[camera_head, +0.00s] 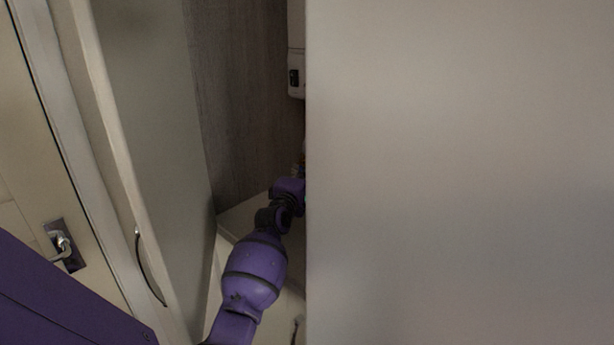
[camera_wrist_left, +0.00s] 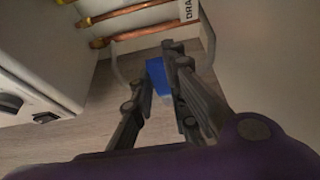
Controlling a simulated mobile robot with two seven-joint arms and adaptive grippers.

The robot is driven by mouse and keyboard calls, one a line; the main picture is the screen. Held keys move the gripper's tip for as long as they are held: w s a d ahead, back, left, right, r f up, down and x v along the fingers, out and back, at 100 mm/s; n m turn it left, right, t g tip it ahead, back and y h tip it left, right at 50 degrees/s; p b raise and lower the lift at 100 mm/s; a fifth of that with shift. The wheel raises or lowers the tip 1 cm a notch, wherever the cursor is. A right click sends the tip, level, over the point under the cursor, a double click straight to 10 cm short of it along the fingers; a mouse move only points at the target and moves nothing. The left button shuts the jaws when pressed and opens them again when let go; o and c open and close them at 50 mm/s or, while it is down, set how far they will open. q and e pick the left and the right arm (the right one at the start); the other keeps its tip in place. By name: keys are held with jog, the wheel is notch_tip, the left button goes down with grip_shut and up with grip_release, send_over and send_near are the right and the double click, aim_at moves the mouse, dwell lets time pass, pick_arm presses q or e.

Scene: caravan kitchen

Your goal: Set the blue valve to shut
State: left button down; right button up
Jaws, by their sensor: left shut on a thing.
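The blue valve handle (camera_wrist_left: 158,75) shows in the left wrist view between the dark fingers of my left gripper (camera_wrist_left: 160,84). The fingers are closed on it, one on each side, and hide part of it. In the head view my purple left arm reaches into the cupboard, and a pale panel hides the fingers and the valve. The valve's body and its exact angle cannot be made out. My right gripper is in neither view.
Copper pipes (camera_wrist_left: 130,35) and a label starting "DRA" (camera_wrist_left: 187,10) are near the valve. A white box (camera_wrist_left: 38,62) stands left. In the head view, the large pale panel (camera_head: 460,170) and an open door (camera_head: 150,120) flank the narrow opening.

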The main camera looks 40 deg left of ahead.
pick_arm(q)
jog(key=c, duration=1.8)
grip_release()
jog(key=shift+c, duration=0.2)
jog(key=shift+o, duration=0.6)
jog(key=v, duration=0.7)
jog(key=shift+s, duration=0.25)
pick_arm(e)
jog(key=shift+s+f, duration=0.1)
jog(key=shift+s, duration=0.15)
